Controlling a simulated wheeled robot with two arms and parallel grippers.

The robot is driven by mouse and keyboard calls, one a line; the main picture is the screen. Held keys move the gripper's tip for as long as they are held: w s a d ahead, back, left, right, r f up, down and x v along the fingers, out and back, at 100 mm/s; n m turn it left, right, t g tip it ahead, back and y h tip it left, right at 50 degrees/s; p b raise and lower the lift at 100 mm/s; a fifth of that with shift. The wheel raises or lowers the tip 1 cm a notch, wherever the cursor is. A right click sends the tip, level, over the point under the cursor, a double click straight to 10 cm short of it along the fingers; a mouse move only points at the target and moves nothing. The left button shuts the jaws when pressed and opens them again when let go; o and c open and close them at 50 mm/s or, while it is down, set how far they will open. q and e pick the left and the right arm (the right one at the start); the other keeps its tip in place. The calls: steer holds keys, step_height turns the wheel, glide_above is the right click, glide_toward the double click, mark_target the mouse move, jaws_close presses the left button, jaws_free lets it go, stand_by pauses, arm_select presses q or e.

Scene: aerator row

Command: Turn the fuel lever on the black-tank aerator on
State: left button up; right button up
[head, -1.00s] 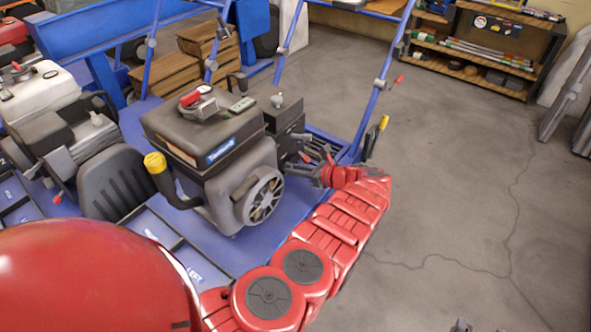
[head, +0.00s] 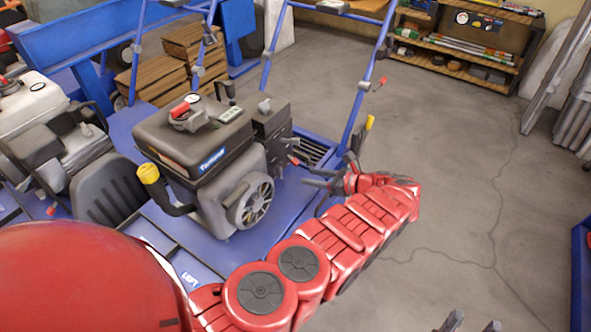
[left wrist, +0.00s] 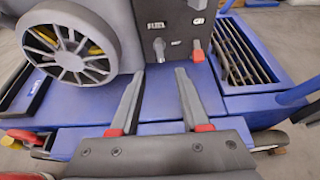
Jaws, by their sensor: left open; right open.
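The black-tank aerator (head: 195,138) stands left of centre in the head view, with a dark control box (head: 272,125) on its right side. In the left wrist view the box panel (left wrist: 178,20) shows a small silver lever (left wrist: 160,49) hanging down under a label that seems to read FUEL. A red lever (left wrist: 197,52) is to its right. My left gripper (head: 306,178) is open and empty in front of the panel; its fingertips (left wrist: 160,71) show below the two levers, apparently apart from them. My right gripper (head: 470,322) is open at the bottom edge, only its tips visible.
The aerator's slotted wheel (left wrist: 70,45) is left of the panel, and a slatted grate (left wrist: 240,52) is on the right. Blue handle bars (head: 365,85) rise behind. A white-tank machine (head: 38,98) stands at far left. The floor (head: 460,150) on the right is clear.

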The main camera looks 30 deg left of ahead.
arm_select(q)
steer(key=v, duration=0.6)
steer(key=shift+f, duration=0.1)
